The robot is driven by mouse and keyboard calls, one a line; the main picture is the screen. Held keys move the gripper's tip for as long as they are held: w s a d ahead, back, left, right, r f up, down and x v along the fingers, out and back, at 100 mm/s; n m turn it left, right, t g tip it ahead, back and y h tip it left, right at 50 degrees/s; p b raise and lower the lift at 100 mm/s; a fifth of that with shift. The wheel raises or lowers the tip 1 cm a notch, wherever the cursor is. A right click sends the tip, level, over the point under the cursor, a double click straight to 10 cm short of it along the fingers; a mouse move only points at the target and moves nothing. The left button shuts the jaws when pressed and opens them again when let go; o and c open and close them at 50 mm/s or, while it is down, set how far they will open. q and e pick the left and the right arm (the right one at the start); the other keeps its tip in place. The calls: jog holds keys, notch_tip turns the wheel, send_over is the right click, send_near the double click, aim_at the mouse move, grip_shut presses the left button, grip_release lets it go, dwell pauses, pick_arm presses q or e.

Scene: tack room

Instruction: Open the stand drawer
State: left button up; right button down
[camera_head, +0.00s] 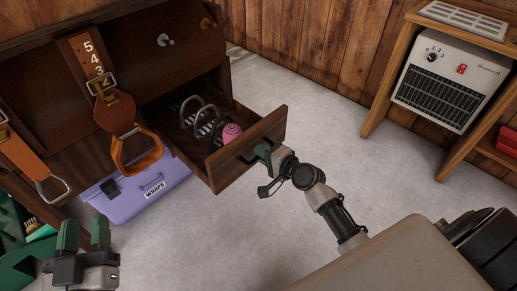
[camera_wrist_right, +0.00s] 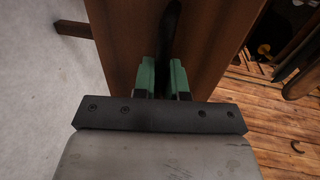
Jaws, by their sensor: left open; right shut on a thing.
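The stand drawer (camera_head: 247,152) is pulled well out of the dark wooden stand (camera_head: 140,50) in the head view. A pink ball-like thing (camera_head: 231,133) and metal ring-shaped pieces lie inside it. My right gripper (camera_head: 264,151) is at the drawer front, shut on its dark handle; in the right wrist view the green fingers (camera_wrist_right: 161,78) sit around the handle (camera_wrist_right: 171,45) against the brown front panel. My left gripper (camera_head: 84,234) is open and empty at the lower left, apart from the stand.
A purple box marked WRAPS (camera_head: 140,196) is on the floor below the stand. Leather straps with a stirrup (camera_head: 137,150) hang at the stand's front. A wooden shelf with a heater (camera_head: 449,80) stands at the right. Grey floor between is clear.

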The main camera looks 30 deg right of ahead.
pick_arm(q)
jog(key=shift+f, duration=0.1)
pick_arm(e)
jog(key=shift+s, duration=0.15)
jog(key=c, duration=1.2)
grip_release()
pick_arm(q)
jog(key=shift+s+a+f+g+y+p, duration=0.1)
jog(key=shift+f+g+y+p, duration=0.1)
jog(key=shift+f+g, duration=0.4)
jog(key=shift+w+a+f+g+y+p, duration=0.1)
jog(key=shift+a+f+g+y+p, duration=0.1)
jog(key=shift+f+g, duration=0.35)
jog(key=shift+s+a+f+g+y+p, duration=0.1)
jog(key=shift+f+g+y+p, duration=0.1)
jog(key=shift+f+g, duration=0.35)
pick_arm(e)
jog(key=shift+v, duration=5.4)
pick_arm(q)
jog(key=shift+f, duration=0.1)
